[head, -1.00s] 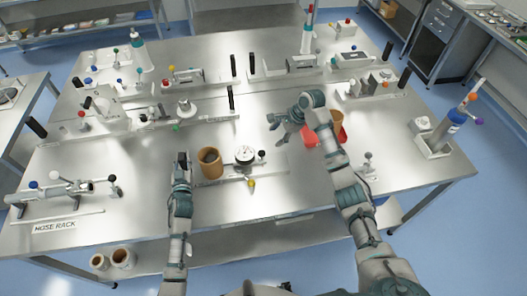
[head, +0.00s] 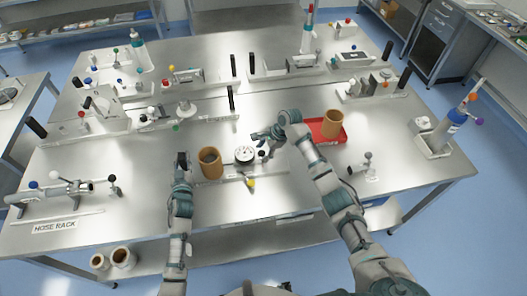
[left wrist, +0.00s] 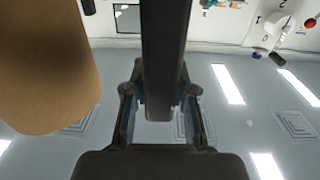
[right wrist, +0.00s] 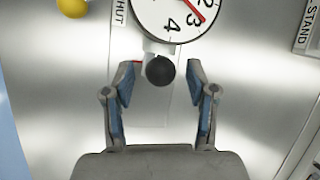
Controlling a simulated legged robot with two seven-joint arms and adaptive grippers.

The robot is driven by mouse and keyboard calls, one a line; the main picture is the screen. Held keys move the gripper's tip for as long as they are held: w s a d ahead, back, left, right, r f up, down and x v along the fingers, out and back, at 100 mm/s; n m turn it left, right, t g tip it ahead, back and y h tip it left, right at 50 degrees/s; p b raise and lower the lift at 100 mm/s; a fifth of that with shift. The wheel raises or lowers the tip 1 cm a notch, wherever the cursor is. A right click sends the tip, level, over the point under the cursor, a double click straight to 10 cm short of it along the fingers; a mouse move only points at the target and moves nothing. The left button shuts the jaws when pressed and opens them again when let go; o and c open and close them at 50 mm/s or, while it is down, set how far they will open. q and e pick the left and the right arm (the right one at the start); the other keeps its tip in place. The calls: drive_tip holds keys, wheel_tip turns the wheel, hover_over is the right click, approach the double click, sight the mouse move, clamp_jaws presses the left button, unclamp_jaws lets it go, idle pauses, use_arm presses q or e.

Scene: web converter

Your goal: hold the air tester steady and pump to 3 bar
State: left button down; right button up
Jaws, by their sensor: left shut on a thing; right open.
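The air tester (head: 241,174) is on the near middle of the table, with a brown cylinder (head: 210,162) at its left and a white round gauge (head: 245,154) on it. In the right wrist view the gauge (right wrist: 172,14) is cut off at the top, and its red needle points between 2 and 3. My left gripper (head: 182,160) is shut on a black upright handle (left wrist: 165,60) beside the brown cylinder. My right gripper (right wrist: 160,75) is open, its fingers on either side of a black ball knob (right wrist: 160,70) beside the gauge; contact is not clear.
A yellow knob (head: 251,183) stands in front of the gauge. A red tray (head: 318,126) with a brown cylinder (head: 332,123) lies right of my right gripper. Other fixtures with coloured knobs fill the table's back and left.

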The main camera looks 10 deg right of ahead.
clamp_jaws()
drive_tip(key=d, duration=0.6)
drive_tip(key=shift+s+d+f, duration=0.1)
drive_tip(key=shift+d, duration=0.25)
unclamp_jaws()
drive_tip(key=shift+a, duration=0.1)
drive_tip(key=v, duration=1.2)
